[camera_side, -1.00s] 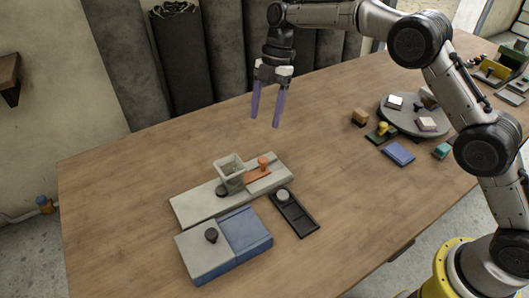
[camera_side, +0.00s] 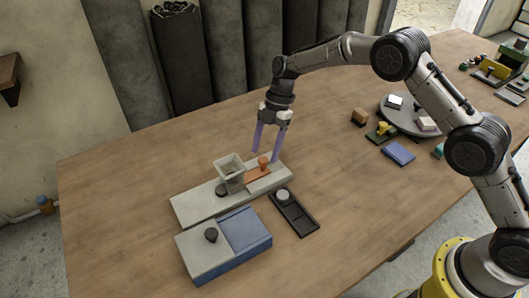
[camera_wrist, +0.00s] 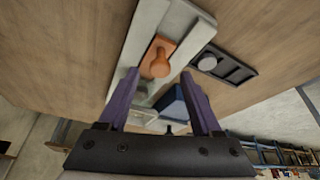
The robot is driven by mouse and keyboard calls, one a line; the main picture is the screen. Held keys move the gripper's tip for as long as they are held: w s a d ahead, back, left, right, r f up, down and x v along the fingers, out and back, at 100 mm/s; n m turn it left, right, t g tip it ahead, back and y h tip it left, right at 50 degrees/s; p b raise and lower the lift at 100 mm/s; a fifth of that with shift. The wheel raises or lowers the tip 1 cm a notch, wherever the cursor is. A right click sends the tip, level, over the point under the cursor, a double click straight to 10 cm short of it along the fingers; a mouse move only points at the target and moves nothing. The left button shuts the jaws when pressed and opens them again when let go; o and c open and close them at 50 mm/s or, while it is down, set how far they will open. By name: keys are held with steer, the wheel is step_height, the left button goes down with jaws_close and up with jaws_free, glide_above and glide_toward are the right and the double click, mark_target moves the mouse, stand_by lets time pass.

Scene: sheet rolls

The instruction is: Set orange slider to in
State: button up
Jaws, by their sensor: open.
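The orange slider (camera_side: 259,172) is a flat orange plate with an upright round knob, set in a slot of a long pale grey base (camera_side: 195,209). It lies to the right of a grey square cup (camera_side: 229,170) on the same base. In the wrist view the orange slider (camera_wrist: 159,58) shows beyond and between the open fingertips (camera_wrist: 163,76). I cannot tell whether a finger touches it.
A blue and grey box (camera_side: 222,246) with a black knob stands in front of the base. A black tray (camera_side: 295,212) with a grey round knob lies to the right. A turntable (camera_side: 410,115) and small blocks stand farther right. Bare tabletop lies between.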

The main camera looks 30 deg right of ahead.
steer(key=shift+x, duration=0.85)
steer(key=shift+c, duration=0.2)
jaws_close()
steer(key=shift+r, duration=0.1)
stand_by(0.6)
